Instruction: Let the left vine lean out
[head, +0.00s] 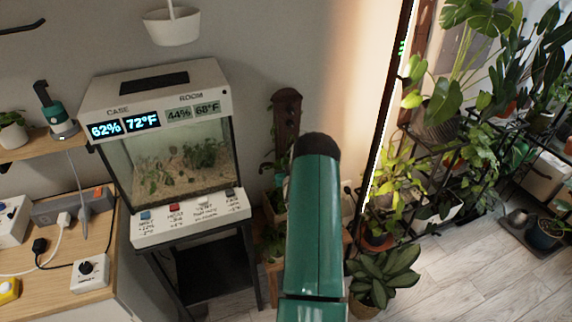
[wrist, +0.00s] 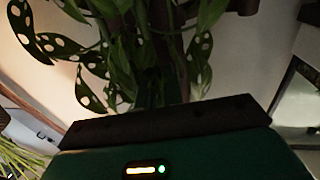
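In the wrist view a vine with dark green, white-spotted leaves (wrist: 92,58) hangs close in front of my gripper (wrist: 165,117), left of centre. Plainer green leaves hang beside it, near a brown upright. I cannot tell where one vine ends and another begins, or whether any tie holds them. In the head view a brown board (head: 286,112) stands behind my green arm, with small green leaves (head: 268,158) at its left. My arm hides much of the plant there. My gripper's fingertips do not show clearly, and I see nothing held.
A glass plant case (head: 180,165) with lit displays stands left of the board. A white hanging pot (head: 172,28) is above it. A leafy potted plant (head: 385,272) stands on the floor at right, near a black shelf (head: 445,150) of plants. Pale floor (head: 475,290) is clear at lower right.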

